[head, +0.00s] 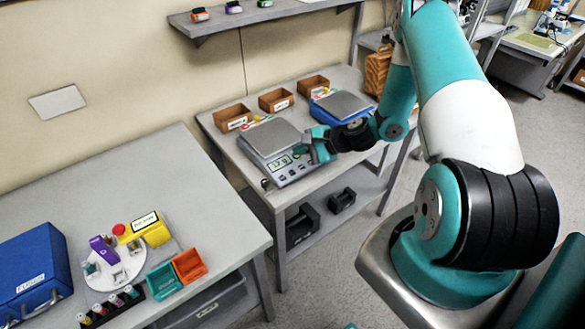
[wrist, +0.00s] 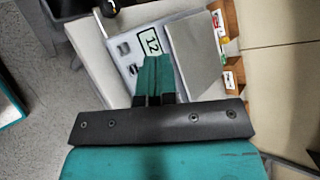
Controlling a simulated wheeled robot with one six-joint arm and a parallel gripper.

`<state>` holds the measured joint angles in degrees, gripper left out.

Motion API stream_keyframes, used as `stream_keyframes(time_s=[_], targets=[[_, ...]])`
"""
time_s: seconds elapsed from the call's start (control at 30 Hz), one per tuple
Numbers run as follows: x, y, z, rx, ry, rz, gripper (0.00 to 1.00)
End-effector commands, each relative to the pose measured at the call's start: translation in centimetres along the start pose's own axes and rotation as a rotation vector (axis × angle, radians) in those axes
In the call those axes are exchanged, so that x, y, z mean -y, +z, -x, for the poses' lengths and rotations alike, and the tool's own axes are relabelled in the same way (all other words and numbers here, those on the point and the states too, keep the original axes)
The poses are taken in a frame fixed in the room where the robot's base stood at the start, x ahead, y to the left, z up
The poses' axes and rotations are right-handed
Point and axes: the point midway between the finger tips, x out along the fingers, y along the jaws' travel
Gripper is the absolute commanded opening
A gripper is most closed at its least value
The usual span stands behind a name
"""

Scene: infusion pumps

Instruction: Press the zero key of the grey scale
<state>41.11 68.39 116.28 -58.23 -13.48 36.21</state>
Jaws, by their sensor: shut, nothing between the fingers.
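The grey scale (head: 268,136) stands on the middle table, its flat pan at the back and its lit display (head: 280,162) on the front panel. In the wrist view the display (wrist: 149,41) lies just beyond my fingertips, with the pan to the right. Dark keys (wrist: 124,47) show left of the display; their labels are too small to read, so I cannot tell which is zero. My gripper (head: 314,156) is shut and empty over the panel's right end. Its fingers (wrist: 154,62) hide part of the panel; contact cannot be told.
A blue scale (head: 343,104) stands right of the grey one, partly behind my gripper. Small labelled wooden boxes (head: 232,118) line the table's back. A shelf (head: 220,22) hangs above. A left table (head: 120,170) holds a blue case (head: 33,270) and coloured trays (head: 188,266).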

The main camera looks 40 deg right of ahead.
Motion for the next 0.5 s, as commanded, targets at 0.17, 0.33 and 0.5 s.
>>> stream_keyframes(time_s=[0.17, 0.33, 0.5], targets=[[0.0, 0.0, -0.1, 0.001, 0.001, 0.003, 0.00], [-0.5, -0.4, -0.6, 0.002, 0.002, 0.005, 0.00], [-1.7, -1.5, -2.2, 0.002, 0.003, 0.007, 0.00]])
